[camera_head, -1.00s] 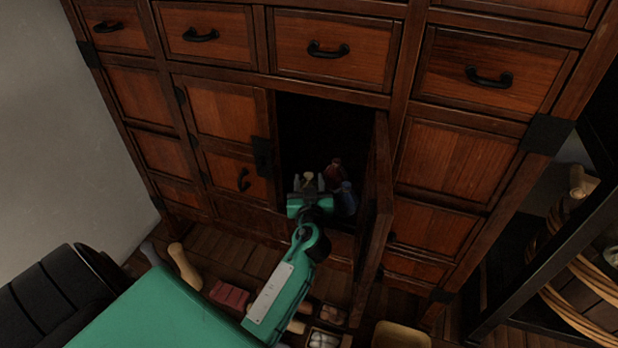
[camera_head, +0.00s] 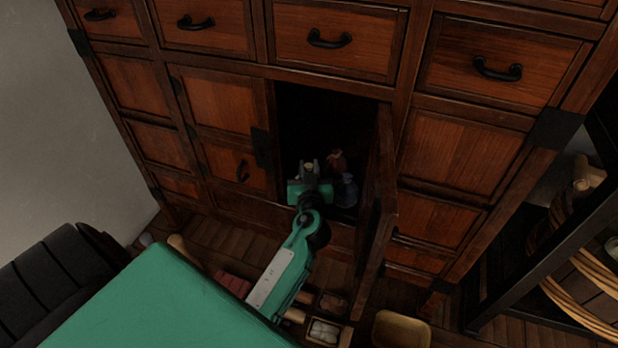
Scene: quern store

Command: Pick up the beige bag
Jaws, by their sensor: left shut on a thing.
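My left gripper (camera_head: 309,169) reaches into the open cupboard compartment (camera_head: 300,120) in the middle of the cabinet. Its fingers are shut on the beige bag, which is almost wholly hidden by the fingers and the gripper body. I cannot tell whether the bag is clear of the compartment floor. A dark red bag (camera_head: 337,160) and a blue bag (camera_head: 347,191) stand just right of the gripper in the dim compartment. My right gripper is not in view.
The cupboard door (camera_head: 376,215) stands open close to the right of my arm. A beige tray (camera_head: 402,329), a box with pale items (camera_head: 324,332) and a red item (camera_head: 234,284) are on the floor below. A black rack (camera_head: 530,285) stands at the right.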

